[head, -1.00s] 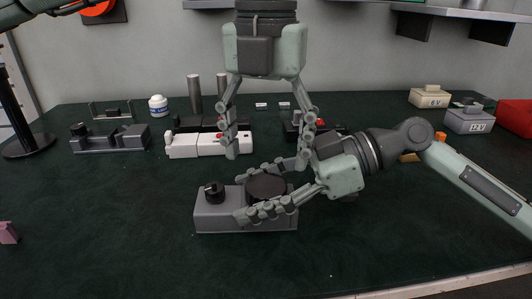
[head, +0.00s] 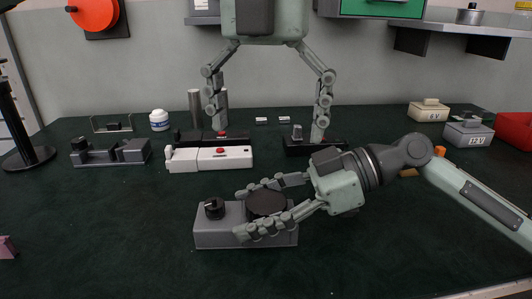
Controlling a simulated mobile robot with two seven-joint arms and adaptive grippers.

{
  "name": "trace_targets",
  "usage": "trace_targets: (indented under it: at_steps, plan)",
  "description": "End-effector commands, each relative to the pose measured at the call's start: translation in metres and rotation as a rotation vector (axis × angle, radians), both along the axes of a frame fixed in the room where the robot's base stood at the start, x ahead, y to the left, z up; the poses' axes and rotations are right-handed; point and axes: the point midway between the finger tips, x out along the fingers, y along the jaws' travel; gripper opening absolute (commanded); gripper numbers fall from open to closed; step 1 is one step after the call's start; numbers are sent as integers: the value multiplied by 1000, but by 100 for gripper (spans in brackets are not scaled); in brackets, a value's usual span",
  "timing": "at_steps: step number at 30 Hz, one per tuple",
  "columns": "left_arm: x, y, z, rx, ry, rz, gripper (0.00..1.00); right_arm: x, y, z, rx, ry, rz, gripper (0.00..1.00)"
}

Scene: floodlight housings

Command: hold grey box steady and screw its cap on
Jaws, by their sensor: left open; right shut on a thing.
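The grey box (head: 215,239) lies on the dark table at the front middle, with a small black knob (head: 214,207) on its left part. A dark round cap (head: 265,203) sits level on the right part of the box; I cannot tell how tightly it is seated. My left gripper (head: 268,122) is open and empty, pointing down above and behind the box, clear of the cap.
A white-and-blue jar (head: 159,120) is back left. Battery blocks (head: 467,134) stand back right. The table's front left is mostly clear.

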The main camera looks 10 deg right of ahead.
Motion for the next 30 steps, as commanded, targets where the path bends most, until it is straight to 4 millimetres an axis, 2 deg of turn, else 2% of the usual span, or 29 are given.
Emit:
trace_targets:
  at_steps: [3, 9, 14, 22, 23, 28, 30]
  plan:
    - [0, -1, 27, -1, -3, 1, 96, 0, 0, 0, 0, 0, 0, 0]
    - [0, 0, 56, 0, -1, 1, 96, 0, 0, 0, 0, 0, 1, 0]
    - [0, 0, 65, 1, 0, 0, 96, 0, 0, 0, 0, 0, 1, 0]
    - [0, 0, 65, 0, 1, 0, 96, 0, 0, 0, 0, 0, 1, 0]
    - [0, 0, 65, 0, 0, 0, 96, 0, 0, 0, 0, 0, 1, 60]
    - [0, 0, 65, 0, 0, 0, 96, 0, 0, 0, 0, 0, 1, 80]
    - [0, 0, 65, 0, 0, 0, 96, 0, 0, 0, 0, 0, 0, 80]
